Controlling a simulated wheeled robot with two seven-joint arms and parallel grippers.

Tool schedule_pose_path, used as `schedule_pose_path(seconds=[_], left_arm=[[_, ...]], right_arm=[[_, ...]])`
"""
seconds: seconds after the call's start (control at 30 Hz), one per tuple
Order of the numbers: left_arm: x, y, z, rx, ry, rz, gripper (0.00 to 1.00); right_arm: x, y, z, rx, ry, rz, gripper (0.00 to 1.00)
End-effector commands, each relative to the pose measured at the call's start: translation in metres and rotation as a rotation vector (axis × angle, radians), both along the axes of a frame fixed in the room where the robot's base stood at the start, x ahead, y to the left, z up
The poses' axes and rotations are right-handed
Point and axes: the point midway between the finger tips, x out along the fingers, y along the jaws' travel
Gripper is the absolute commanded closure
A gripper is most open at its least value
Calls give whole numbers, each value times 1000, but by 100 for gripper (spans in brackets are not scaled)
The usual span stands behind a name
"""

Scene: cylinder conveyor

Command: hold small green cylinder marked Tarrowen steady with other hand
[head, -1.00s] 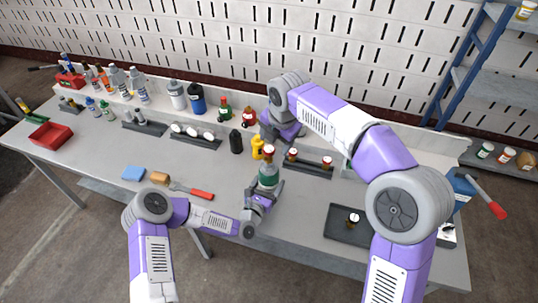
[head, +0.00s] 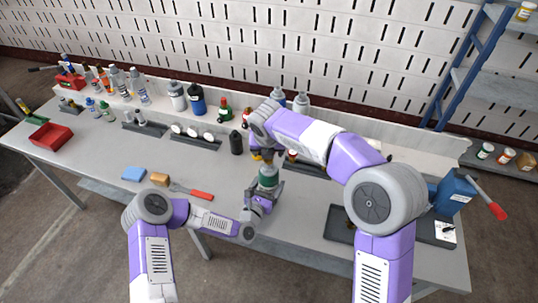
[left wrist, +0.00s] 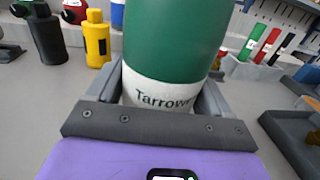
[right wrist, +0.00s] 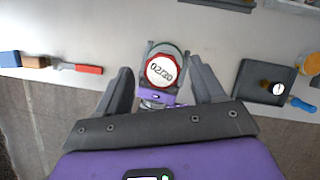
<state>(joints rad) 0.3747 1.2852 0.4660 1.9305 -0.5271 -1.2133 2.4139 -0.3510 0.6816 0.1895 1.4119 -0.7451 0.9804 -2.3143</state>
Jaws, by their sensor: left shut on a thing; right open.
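The small green cylinder (head: 268,180) stands upright near the table's front middle. In the left wrist view the cylinder (left wrist: 170,45) fills the space between the fingers, and its white band reads "Tarrow…", the rest cut off. My left gripper (head: 262,192) is shut around its lower part. My right gripper (head: 266,150) is open above the cylinder and hides its top in the head view.
A yellow bottle (left wrist: 97,40) and a black bottle (head: 236,142) stand behind the cylinder. A dark tray (right wrist: 250,85) lies to the right. The table around the cylinder is mostly clear.

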Motion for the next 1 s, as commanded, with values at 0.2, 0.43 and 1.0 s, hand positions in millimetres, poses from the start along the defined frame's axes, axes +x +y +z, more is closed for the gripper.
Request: schedule_pose_path(seconds=[0.2, 0.43, 1.0], left_arm=[[0, 0, 1, 0, -2, 0, 56], [0, 0, 1, 0, -2, 0, 56], [0, 0, 1, -1, -2, 0, 56]], right_arm=[[12, -4, -33, -2, 4, -1, 32], [17, -4, -43, -1, 2, -1, 32], [17, -3, -42, 0, 0, -1, 98]])
